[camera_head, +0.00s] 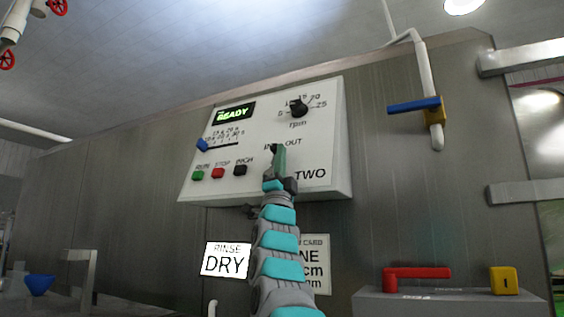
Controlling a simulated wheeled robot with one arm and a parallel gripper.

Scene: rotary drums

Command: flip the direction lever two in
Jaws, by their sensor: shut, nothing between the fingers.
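The white control box (325,150) marked TWO is on the grey metal wall. Its direction lever sits between the printed words IN and OUT, and only a small dark part of the lever (273,147) shows. My gripper (279,160) reaches up from below to this spot, with its tip over or right beside the lever. It is shut, with nothing seen in it. My gripper and arm hide most of the lever, so I cannot tell which way it points or whether I touch it.
The box also bears a lit READY display (234,113), a black rpm knob (299,107), a blue slider (202,145), and green, red (218,173) and black buttons. A blue-handled valve (415,106) is at right. A red handle (418,272) is lower right, and a RINSE DRY sign (225,261) below.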

